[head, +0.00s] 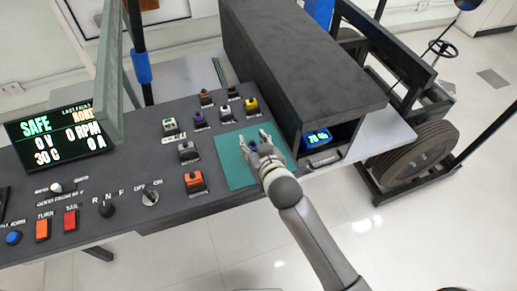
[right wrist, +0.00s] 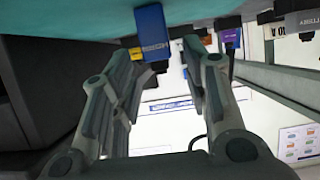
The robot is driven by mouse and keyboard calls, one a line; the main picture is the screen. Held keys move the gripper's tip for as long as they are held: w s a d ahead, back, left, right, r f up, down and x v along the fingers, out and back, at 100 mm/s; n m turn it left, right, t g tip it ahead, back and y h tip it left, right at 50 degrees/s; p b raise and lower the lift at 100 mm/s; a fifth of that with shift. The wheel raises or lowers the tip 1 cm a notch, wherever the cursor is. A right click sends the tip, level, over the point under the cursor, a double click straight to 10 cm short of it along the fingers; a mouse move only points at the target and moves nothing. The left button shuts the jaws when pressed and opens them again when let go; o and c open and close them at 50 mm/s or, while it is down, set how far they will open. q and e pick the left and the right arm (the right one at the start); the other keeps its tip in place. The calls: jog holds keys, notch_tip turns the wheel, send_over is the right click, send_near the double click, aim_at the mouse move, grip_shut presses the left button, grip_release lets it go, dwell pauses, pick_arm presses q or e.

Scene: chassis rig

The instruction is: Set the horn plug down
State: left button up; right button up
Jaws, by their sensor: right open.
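A blue plug (right wrist: 152,30) with a small label stands on the teal mat (head: 230,165); I cannot read the label clearly enough to confirm that it is the horn plug. In the right wrist view it shows between and just beyond the spread fingers of my right gripper (right wrist: 165,80), with the mat (right wrist: 75,18) along the top of the picture. In the head view my right gripper (head: 255,141) is open low over the mat and mostly hides the plug. My left gripper is not in view.
Several coloured plugs in sockets, among them a yellow one (head: 250,104) and an orange one (head: 195,182), stand left of and behind the mat. A dark housing (head: 300,60) rises close to the right. A display screen (head: 60,137) stands at the left.

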jog(key=shift+s+d+r, duration=0.1)
jog(key=shift+s+r, duration=0.05)
jog(key=shift+s, duration=0.15)
jog(key=v, duration=1.1)
jog(key=shift+b, duration=0.4)
jog(key=shift+s, duration=0.15)
